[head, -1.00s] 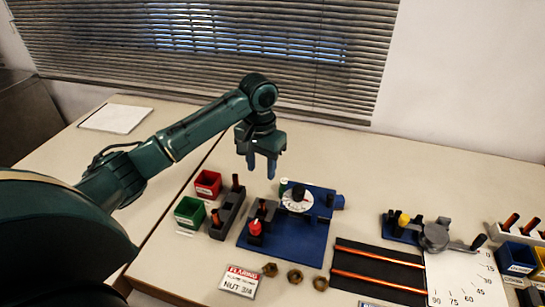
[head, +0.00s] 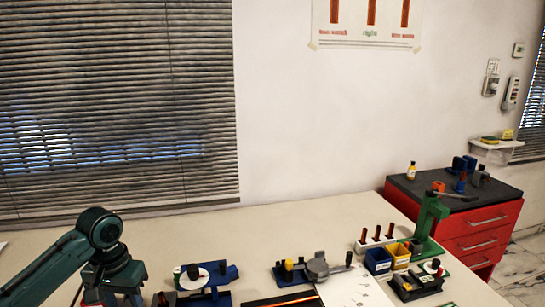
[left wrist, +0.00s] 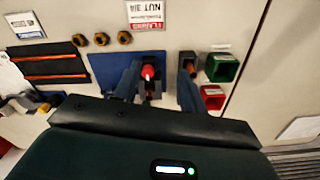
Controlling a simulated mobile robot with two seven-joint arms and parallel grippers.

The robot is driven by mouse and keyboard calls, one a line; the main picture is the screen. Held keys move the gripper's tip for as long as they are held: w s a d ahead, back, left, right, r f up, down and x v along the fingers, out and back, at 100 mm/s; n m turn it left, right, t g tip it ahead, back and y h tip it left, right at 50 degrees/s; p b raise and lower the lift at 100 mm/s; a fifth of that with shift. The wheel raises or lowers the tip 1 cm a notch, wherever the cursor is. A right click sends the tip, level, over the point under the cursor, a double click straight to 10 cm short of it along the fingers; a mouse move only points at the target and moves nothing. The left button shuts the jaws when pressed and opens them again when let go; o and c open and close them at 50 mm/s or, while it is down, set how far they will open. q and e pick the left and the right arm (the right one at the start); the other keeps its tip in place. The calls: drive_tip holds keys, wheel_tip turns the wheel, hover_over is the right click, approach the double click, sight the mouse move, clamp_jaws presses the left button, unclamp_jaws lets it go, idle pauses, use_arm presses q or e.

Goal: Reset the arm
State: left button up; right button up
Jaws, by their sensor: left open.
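My left gripper (head: 112,285) is at the lower left of the head view, its fingertips cut off by the picture edge. In the left wrist view it (left wrist: 158,70) is open and empty, above the blue base plate (left wrist: 105,65) with a red-knobbed clamp (left wrist: 148,72) showing between the fingers. A bender with a grey disc and lever arm (head: 317,266) stands on the bench in the head view, a black handle at the lever's right end. My left gripper is well left of it. My right gripper is not in view.
A green bin (left wrist: 222,67) and a red bin (left wrist: 212,97) stand beside the gripper. Several brass nuts (left wrist: 100,39) and copper tubes (left wrist: 50,77) lie nearby. A blue bin (head: 378,262), a yellow bin (head: 399,256) and a green press (head: 430,215) stand at the right. A red cabinet (head: 480,235) is beyond.

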use_arm(q)
drive_tip(key=s+d+f+m+t+h, duration=0.2)
drive_tip(key=s+d+f+m, duration=0.1)
drive_tip(key=s+d+f, duration=0.85)
drive_tip(key=s+a+r+n+t+y, duration=0.1)
drive_tip(key=s+a+t+y, duration=0.1)
drive_tip(key=s, duration=1.2)
drive_tip(key=w+d+f+t+h, duration=0.2)
drive_tip(key=w+d+f+t, duration=0.3)
drive_tip(key=f, duration=0.5)
drive_tip(key=shift+d+m+t+h, duration=0.15)
drive_tip(key=shift+m+t+h, duration=0.15)
drive_tip(key=shift+t+h, duration=0.15)
drive_tip(key=shift+w+r, duration=0.1)
drive_tip(key=shift+c, duration=0.6)
